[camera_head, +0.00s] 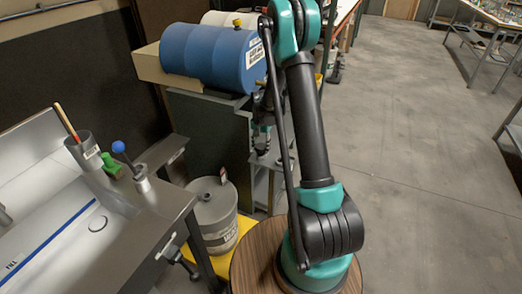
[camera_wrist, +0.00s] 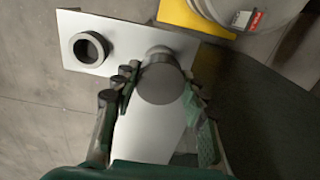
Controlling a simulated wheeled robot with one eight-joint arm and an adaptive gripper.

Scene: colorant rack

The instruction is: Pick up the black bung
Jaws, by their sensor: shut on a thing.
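The black bung (camera_wrist: 160,84) shows in the wrist view as a dark round disc between the fingers of my gripper (camera_wrist: 157,80). My gripper is shut on its sides, over a pale metal plate. A grey rounded part shows just behind the bung; I cannot tell whether the bung touches it or the plate. In the head view my arm hides most of the gripper and the bung.
A dark ring (camera_wrist: 89,48) sits on the pale plate (camera_wrist: 120,28). A blue drum (camera_head: 205,55) lies on the grey cabinet (camera_head: 205,125). A grey can (camera_head: 212,215) stands on a yellow base beside the sink bench (camera_head: 150,215). Open floor (camera_head: 410,130) lies right.

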